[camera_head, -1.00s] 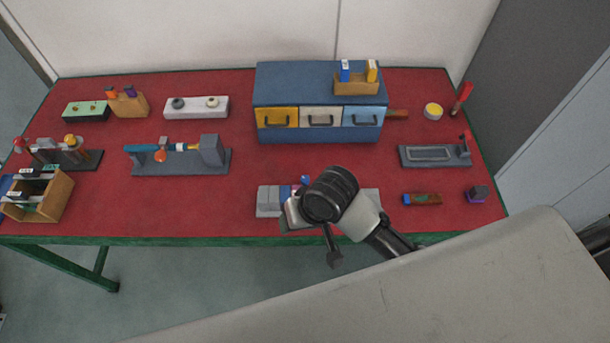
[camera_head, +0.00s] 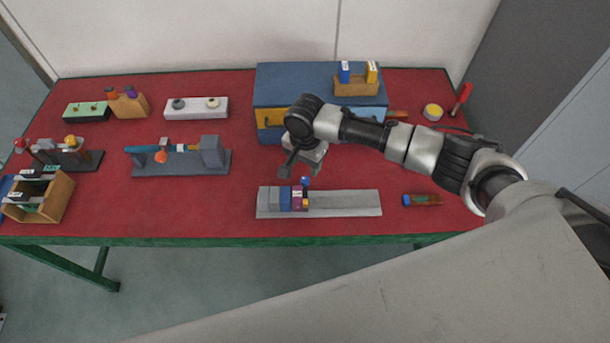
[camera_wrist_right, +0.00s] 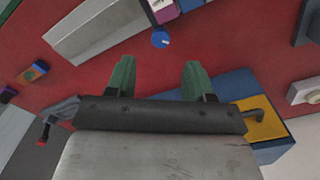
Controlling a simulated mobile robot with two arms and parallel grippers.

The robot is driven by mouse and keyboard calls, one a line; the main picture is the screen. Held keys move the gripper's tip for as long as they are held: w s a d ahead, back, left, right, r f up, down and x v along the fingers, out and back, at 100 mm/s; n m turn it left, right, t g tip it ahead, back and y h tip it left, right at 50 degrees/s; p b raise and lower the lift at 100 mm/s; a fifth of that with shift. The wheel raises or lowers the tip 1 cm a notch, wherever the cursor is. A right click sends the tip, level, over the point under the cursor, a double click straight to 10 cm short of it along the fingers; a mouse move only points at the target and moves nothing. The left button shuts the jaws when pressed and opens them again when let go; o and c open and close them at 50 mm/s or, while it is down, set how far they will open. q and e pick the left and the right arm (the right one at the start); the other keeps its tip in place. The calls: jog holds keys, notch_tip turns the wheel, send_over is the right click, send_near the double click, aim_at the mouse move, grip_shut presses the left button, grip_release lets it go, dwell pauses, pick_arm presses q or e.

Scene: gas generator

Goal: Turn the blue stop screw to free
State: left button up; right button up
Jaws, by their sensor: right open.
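The blue stop screw (camera_head: 305,181) is a small round knob at the back edge of a grey rail fixture (camera_head: 345,203). It stands beside the purple and blue blocks on that rail. In the right wrist view the blue stop screw (camera_wrist_right: 160,40) shows as a round blue head with a small pale mark. My right gripper (camera_head: 298,163) is behind the rail, close to the screw. In the wrist view my right gripper (camera_wrist_right: 160,75) is open and empty, with its green fingertips to either side of the screw's line but apart from it. My left gripper is not in view.
The blue drawer cabinet (camera_head: 285,88) stands just behind my right gripper, and its yellow drawer (camera_wrist_right: 262,120) shows in the wrist view.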

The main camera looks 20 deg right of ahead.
aim_at(305, 179)
notch_tip(305, 179, down, 7)
jog(key=shift+f, duration=0.1)
dwell(0.3)
jog(key=c, duration=0.9)
jog(key=shift+p, duration=0.3)
jog(key=shift+c, duration=0.2)
